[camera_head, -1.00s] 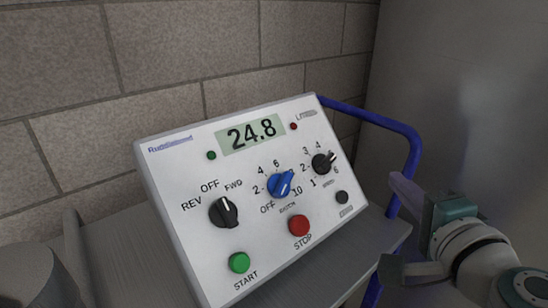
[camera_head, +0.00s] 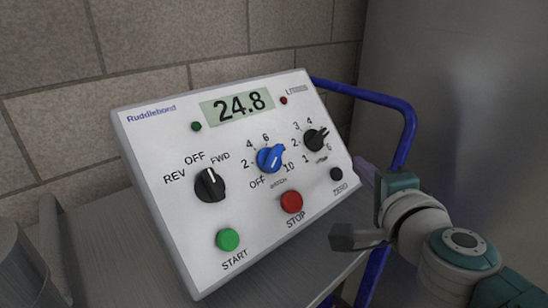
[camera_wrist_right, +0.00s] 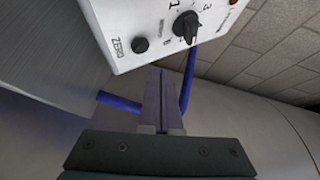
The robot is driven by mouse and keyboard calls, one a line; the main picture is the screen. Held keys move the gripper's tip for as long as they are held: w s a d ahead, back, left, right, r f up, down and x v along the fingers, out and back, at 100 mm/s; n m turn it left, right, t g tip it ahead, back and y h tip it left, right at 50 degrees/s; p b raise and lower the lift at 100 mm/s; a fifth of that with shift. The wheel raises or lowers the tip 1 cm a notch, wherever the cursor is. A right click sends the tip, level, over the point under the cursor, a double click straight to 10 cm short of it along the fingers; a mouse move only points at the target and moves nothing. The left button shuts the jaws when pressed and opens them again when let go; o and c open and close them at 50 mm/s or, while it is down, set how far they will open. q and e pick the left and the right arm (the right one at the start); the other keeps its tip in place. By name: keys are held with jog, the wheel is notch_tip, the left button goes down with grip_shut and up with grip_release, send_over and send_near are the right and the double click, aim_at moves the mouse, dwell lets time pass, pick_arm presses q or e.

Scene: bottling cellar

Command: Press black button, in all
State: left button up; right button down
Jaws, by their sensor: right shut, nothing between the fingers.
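The black button (camera_head: 336,174) is small and round, above the ZERO label at the lower right of the white control panel (camera_head: 180,240). In the right wrist view the black button (camera_wrist_right: 140,45) shows ahead of the fingers, a little left of their line. My right gripper (camera_head: 364,176) is to the right of the button in the head view, apart from it as far as I can tell. In the right wrist view its fingers (camera_wrist_right: 161,75) are together, with nothing between them. The left gripper is not in view.
The panel also carries a green START button (camera_head: 228,239), a red STOP button (camera_head: 291,202), a blue knob (camera_head: 269,159) and two black knobs. Its display (camera_head: 237,106) reads 24.8. A blue rail (camera_head: 408,125) rises behind my right arm. A brick wall (camera_head: 180,45) stands behind.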

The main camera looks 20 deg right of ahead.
aim_at(337, 174)
jog(key=shift+w+a+f+b, duration=0.3)
jog(key=shift+w+f+b, duration=0.1)
jog(key=shift+w+f, duration=0.25)
dwell(0.5)
dwell(0.9)
jog(key=shift+w+a+f+b, duration=0.1)
jog(key=shift+w+f+b, duration=0.15)
jog(key=shift+b, duration=0.05)
dwell(0.3)
